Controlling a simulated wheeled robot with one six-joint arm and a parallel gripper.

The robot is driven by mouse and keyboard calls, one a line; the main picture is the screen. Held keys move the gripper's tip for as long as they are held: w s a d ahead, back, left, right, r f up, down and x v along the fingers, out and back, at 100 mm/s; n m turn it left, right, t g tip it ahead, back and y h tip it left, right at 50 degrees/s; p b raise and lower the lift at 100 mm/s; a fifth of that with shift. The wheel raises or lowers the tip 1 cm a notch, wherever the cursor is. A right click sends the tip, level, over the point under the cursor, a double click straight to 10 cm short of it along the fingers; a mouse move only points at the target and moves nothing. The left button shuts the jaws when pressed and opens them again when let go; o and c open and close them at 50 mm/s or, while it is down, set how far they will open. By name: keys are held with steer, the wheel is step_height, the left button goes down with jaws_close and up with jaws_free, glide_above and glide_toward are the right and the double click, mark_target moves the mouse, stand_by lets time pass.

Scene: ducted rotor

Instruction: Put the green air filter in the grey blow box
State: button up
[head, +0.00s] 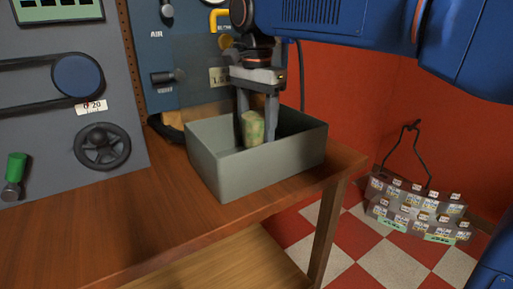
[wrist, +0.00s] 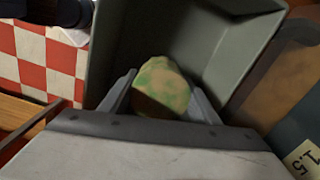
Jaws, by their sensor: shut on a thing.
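The green air filter (head: 253,129) is a small rounded piece, mottled green and tan. It is between the fingers of my gripper (head: 256,136), which is shut on it. The grey blow box (head: 229,178) is an open-topped box on the wooden bench. My fingers reach down inside the box, and the filter is within its walls. In the wrist view the filter (wrist: 161,88) sits between the fingertips (wrist: 163,95), with the box's inner wall (wrist: 190,45) around it. I cannot tell whether the filter touches the box floor.
The wooden bench (head: 130,228) has free room left of the box. Behind stands a blue panel (head: 190,60) marked AIR. A grey panel with a handwheel (head: 103,146) is at left. A tagged rack (head: 417,208) stands on the checkered floor at right.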

mark_target(256, 115)
steer(key=shift+f, duration=2.55)
steer(key=o, duration=1.1)
steer(key=shift+f, duration=0.1)
step_height(256, 115, up, 12)
steer(key=shift+r, duration=0.15)
